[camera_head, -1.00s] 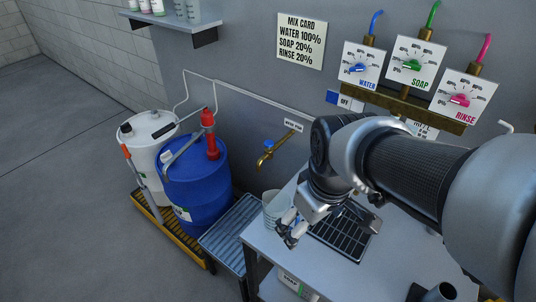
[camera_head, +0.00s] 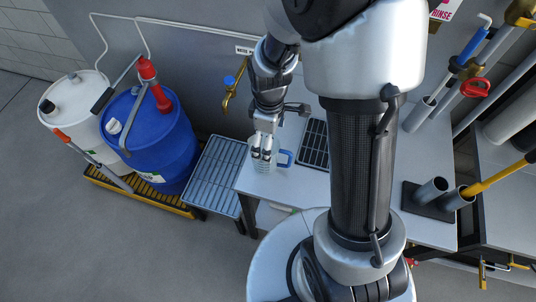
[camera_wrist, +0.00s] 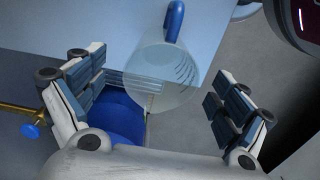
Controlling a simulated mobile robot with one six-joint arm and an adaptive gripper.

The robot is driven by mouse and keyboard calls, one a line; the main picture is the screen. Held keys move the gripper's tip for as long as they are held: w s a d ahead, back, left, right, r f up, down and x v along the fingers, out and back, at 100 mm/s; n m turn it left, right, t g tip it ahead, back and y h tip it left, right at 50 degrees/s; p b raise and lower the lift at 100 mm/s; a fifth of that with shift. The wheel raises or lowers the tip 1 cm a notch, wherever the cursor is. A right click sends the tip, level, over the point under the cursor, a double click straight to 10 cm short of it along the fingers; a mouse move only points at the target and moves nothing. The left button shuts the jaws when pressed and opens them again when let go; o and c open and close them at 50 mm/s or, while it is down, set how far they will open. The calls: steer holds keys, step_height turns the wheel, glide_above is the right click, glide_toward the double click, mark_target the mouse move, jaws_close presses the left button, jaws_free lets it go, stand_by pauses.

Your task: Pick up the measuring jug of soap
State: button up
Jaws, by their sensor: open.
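The measuring jug (camera_head: 266,164) is a clear vessel with a blue handle (camera_head: 285,157), standing on the light bench (camera_head: 283,187) near its left edge. It also shows in the wrist view (camera_wrist: 166,82), where it looks see-through with ribbed markings and its blue handle points to the top. I cannot tell its contents. My gripper (camera_head: 262,153) is at the jug in the head view and partly covers it. In the wrist view my gripper (camera_wrist: 158,100) is open, with one finger on each side of the jug and visible gaps between.
A brass tap (camera_head: 230,92) juts from the wall left of my arm. A slatted grey stand (camera_head: 213,172) and a blue drum (camera_head: 150,142) are left of the bench. A black grate (camera_head: 314,143) lies right of the jug. Grey tubes (camera_head: 431,190) stand further right.

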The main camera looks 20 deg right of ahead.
step_height(320, 180, down, 8)
steer(key=b, duration=0.2)
steer(key=shift+s+a+f+b, duration=0.1)
steer(key=shift+s+f+b, duration=0.05)
steer(key=shift+f+b, duration=0.15)
steer(key=shift+r, duration=0.15)
steer(key=shift+c, duration=0.4)
steer(key=c, duration=1.1)
